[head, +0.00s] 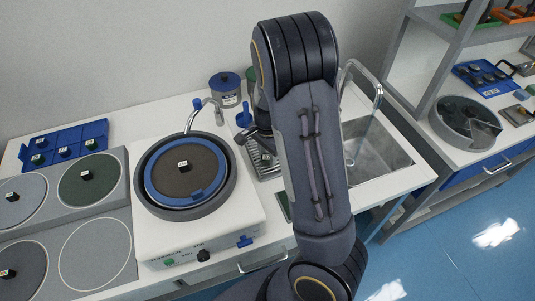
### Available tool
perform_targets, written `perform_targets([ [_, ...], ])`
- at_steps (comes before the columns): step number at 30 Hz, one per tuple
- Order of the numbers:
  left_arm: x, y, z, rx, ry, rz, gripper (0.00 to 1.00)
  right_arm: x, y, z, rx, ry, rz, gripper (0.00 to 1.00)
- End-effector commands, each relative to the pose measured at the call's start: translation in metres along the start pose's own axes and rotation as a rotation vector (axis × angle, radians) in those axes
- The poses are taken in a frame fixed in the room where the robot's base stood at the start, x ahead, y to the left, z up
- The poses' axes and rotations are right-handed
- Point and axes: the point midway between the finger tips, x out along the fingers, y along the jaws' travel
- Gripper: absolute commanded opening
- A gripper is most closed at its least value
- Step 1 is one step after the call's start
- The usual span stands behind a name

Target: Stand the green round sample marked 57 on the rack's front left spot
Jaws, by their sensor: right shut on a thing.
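My right arm rises through the middle of the head view. Its gripper (252,134) shows only as a dark part at the arm's left side, above a small metal slotted rack (266,170) beside the sink. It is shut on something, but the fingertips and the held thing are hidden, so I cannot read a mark. The arm covers the rack's right part, and I cannot make out its front left spot. A blue tray (98,130) at the back left holds several small dark and green samples with labels too small to read. My left gripper is not in view.
A polishing machine (160,244) with a round blue-rimmed bowl stands left of the rack. Grey discs (97,254) lie at far left. Jars (226,90) stand behind, a sink (375,153) right. Shelves and another bench (470,148) are at far right.

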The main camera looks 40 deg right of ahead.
Motion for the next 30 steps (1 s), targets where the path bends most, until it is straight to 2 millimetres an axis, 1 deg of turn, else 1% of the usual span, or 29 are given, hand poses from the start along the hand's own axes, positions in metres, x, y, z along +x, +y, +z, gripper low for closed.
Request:
perform_targets([
  [5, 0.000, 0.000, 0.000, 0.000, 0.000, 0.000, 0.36, -0.001, 0.000, 0.000, 0.000, 0.000, -0.002, 0.02],
  [9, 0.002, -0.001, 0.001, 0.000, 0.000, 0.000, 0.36, 0.003, 0.000, 0.000, 0.000, 0.000, -0.001, 0.02],
  [10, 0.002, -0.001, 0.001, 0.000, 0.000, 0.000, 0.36, 0.003, 0.000, 0.000, 0.000, 0.000, -0.002, 0.36],
  [14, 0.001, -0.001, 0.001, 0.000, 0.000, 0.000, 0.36, 0.002, 0.000, 0.000, 0.000, 0.001, -0.002, 0.53],
  [15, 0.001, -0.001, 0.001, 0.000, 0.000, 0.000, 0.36, 0.002, 0.000, 0.000, 0.000, 0.000, -0.002, 0.56],
  [23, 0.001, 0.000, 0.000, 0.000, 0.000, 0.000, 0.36, 0.001, 0.000, 0.000, -0.001, 0.001, -0.002, 0.56],
  [26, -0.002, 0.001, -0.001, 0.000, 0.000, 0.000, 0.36, -0.006, -0.001, 0.000, -0.002, 0.001, -0.004, 0.56],
  [29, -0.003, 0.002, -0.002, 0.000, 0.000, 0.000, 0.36, -0.021, -0.002, 0.000, -0.003, 0.000, -0.007, 0.56],
  [30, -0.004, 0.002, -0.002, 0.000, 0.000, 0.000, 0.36, -0.029, -0.002, 0.000, -0.003, 0.001, -0.008, 0.56],
])
